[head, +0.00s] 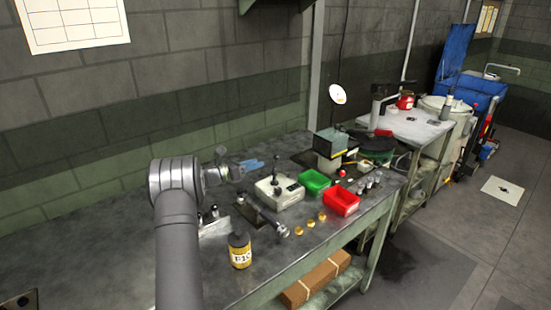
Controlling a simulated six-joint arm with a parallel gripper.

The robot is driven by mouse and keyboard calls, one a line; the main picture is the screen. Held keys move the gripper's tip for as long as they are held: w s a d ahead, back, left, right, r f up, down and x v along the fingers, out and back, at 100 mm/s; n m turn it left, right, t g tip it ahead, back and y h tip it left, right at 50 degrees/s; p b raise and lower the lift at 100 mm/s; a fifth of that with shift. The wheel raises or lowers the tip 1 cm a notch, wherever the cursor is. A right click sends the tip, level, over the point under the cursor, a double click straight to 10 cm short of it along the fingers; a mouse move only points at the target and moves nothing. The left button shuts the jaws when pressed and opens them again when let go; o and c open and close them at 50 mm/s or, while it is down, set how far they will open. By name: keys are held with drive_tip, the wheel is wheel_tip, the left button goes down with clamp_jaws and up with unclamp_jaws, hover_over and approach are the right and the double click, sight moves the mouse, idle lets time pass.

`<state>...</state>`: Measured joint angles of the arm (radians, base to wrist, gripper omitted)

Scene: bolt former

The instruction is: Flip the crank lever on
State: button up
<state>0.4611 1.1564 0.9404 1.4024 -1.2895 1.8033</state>
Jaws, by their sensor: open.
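A lever with a long bar and a knobbed end (282,231) lies low over the bench, pointing toward the front edge from a dark plate. A pale box (279,192) with a short upright black stick stands just behind it. I cannot tell for sure which one is the crank lever. My gripper (236,168) is at the end of my grey arm, behind and left of the box, apart from both levers. It is open, small in view, and its fingers are hard to make out. Nothing shows in it.
A green bin (314,180), a red bin (342,201) and several small brass parts (309,223) lie to the right. The bench's left side is mostly bare.

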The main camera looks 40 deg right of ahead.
sight(275, 156)
drive_tip(key=d, duration=0.3)
drive_tip(key=s+d, duration=0.1)
drive_tip(key=d, duration=0.5)
drive_tip(key=shift+s+d, duration=0.15)
drive_tip(key=shift+d, duration=0.15)
drive_tip(key=shift+c, duration=0.4)
clamp_jaws()
drive_tip(key=shift+a+t, duration=0.1)
drive_tip(key=shift+t, duration=0.3)
drive_tip(key=n+t, duration=0.1)
drive_tip(key=t, duration=0.1)
drive_tip(key=s+n+t, duration=0.1)
drive_tip(key=n+t, duration=0.1)
drive_tip(key=a+n+t, duration=0.1)
drive_tip(key=t, duration=0.1)
drive_tip(key=shift+s+n, duration=0.35)
drive_tip(key=shift+n, duration=0.05)
drive_tip(key=shift+s+a+n+t+y, duration=0.1)
drive_tip(key=shift+s+n+t+y, duration=0.15)
drive_tip(key=shift+n+t+y, duration=0.65)
drive_tip(key=shift+s+a+n+t+y, duration=0.15)
drive_tip(key=shift+s+n+t+y, duration=0.25)
drive_tip(key=shift+t, duration=0.9)
drive_tip(key=shift+s+a+n+t+y, duration=0.15)
drive_tip(key=shift+n+t+y, duration=0.25)
drive_tip(key=shift+n+t, duration=0.55)
drive_tip(key=shift+t, duration=0.25)
